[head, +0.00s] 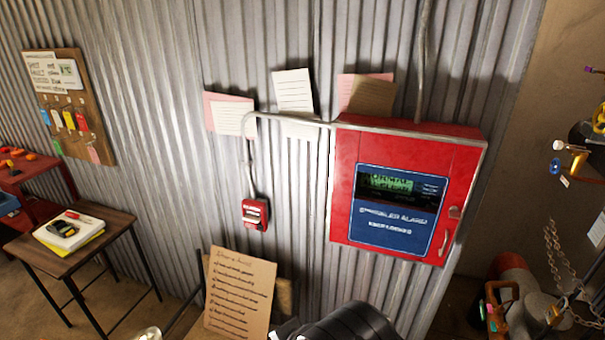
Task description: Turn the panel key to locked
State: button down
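The red alarm panel (345,190) is mounted on the corrugated metal wall, right of centre, with its door shut. Its blue face (395,235) has a green display and white lettering. A small metal latch (454,212) sits at the door's right edge. Just below it is a thin, pale, upright piece (444,242) that looks like the key in its lock; its exact turn is too small to read. A black rounded part of my arm shows at the bottom edge, below and left of the panel. My gripper's fingertips do not show.
A red pull station (255,214) hangs left of the panel, with a conduit running up from it. A board with colored key tags (55,75) is at far left. A small table (110,232) and a handwritten sign (240,290) stand below. Chains and valves crowd the right.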

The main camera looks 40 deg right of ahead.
aim_at(452, 214)
jog(key=z, duration=1.8)
jog(key=j+z, duration=0.2)
jog(key=z, duration=0.15)
jog(key=j+z, duration=0.2)
jog(key=z, duration=0.15)
jog(key=k+l, duration=0.05)
